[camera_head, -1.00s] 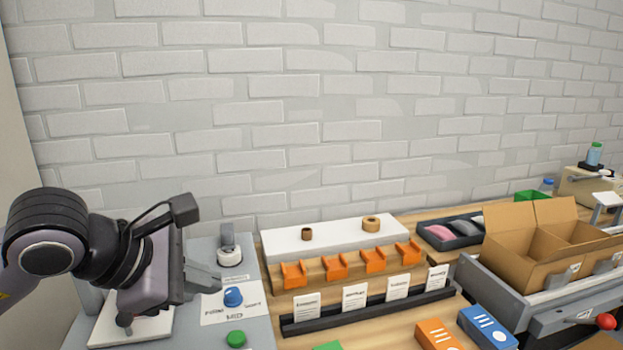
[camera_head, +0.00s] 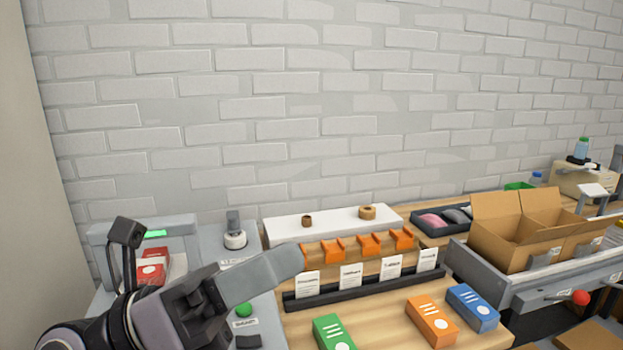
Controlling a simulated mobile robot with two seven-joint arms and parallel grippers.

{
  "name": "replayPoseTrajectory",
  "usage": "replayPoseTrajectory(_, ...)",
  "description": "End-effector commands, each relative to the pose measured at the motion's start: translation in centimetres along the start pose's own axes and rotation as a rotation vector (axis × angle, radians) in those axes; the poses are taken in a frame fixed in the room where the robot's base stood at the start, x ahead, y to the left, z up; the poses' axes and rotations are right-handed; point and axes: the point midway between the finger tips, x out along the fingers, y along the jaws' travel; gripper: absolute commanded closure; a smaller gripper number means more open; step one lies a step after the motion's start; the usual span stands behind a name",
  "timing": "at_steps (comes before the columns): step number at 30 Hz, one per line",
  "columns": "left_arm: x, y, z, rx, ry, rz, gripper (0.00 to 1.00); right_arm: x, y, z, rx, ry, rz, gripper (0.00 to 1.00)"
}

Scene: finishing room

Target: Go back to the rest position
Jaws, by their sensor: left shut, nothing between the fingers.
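My left gripper (camera_head: 268,277) reaches in from the lower left in the head view. Its fingers are together, point right and hold nothing. It hangs in front of the grey panel with the green button (camera_head: 243,310) and hides part of that panel. Its fingertips end near the left end of the black card rail (camera_head: 372,287), in the picture. My right gripper is not in view.
Green (camera_head: 333,333), orange (camera_head: 432,322) and blue (camera_head: 472,307) boxes lie on the wooden bench. Orange holders (camera_head: 370,243) stand behind the cards. An open carton (camera_head: 513,232) is at right, and red boxes (camera_head: 152,268) sit in a grey machine at left.

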Motion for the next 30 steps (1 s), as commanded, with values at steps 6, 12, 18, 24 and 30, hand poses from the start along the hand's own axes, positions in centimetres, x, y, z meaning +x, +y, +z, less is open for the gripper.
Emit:
replayPoseTrajectory(6,-4.4,3.0,4.7,-0.472,-0.516,0.069,1.00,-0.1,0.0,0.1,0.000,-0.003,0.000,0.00)
replayPoseTrajectory(12,-12.1,9.2,4.5,-0.887,-0.969,0.246,1.00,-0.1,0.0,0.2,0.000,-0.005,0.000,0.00)
replayPoseTrajectory(18,-21.1,14.3,-2.2,-1.279,-1.393,0.527,1.00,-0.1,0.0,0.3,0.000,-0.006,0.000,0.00)
replayPoseTrajectory(24,-29.0,14.6,-12.9,-1.613,-1.754,0.896,1.00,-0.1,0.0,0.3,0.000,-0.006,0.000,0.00)
replayPoseTrajectory(30,-32.9,11.4,-21.1,-1.816,-1.960,1.214,1.00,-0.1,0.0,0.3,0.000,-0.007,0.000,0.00)
